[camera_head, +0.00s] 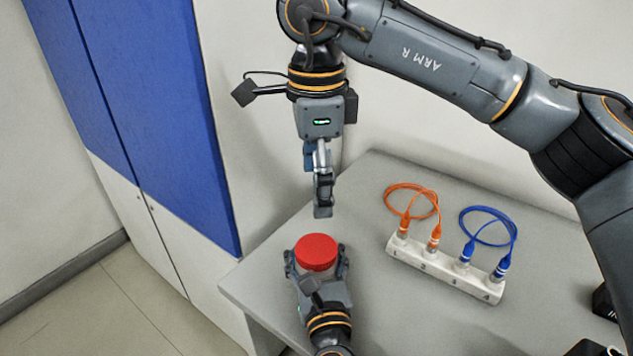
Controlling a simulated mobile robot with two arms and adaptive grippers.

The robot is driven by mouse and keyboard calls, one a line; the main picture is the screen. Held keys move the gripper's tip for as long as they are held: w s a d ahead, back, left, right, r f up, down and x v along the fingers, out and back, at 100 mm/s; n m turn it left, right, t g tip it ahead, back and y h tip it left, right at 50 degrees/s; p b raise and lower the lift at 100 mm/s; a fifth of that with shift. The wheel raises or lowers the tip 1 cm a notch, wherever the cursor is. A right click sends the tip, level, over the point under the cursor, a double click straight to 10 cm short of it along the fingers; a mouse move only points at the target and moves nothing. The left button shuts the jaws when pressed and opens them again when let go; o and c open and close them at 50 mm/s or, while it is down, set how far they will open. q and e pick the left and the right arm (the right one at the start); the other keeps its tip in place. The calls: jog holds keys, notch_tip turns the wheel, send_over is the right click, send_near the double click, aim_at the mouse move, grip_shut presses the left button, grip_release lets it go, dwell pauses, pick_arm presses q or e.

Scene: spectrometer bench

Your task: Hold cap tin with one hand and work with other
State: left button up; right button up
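The cap tin (317,270) is pale with a round red lid (316,252). It is near the left edge of the grey bench. My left gripper (316,265) comes up from the bottom of the view with a finger on each side of the tin, and it looks shut on it. The lid is on the tin. My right gripper (323,200) points down above and slightly behind the lid, apart from it. Its fingers are seen edge-on, so their opening cannot be judged. Nothing shows in it.
A white block (445,271) with numbered positions stands on the bench (390,320) to the right. An orange cable (411,186) and a blue cable (487,209) loop from it. Dark objects (605,302) sit at the right edge. A blue and white cabinet (165,110) stands left.

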pick_arm(q)
jog(key=o, duration=0.5)
jog(key=shift+s, duration=0.1)
jog(key=s, duration=0.4)
jog(key=s+d, duration=0.1)
jog(key=s, duration=0.2)
jog(key=s+d, duration=0.1)
jog(key=s, duration=0.3)
jog(key=shift+s, duration=0.35)
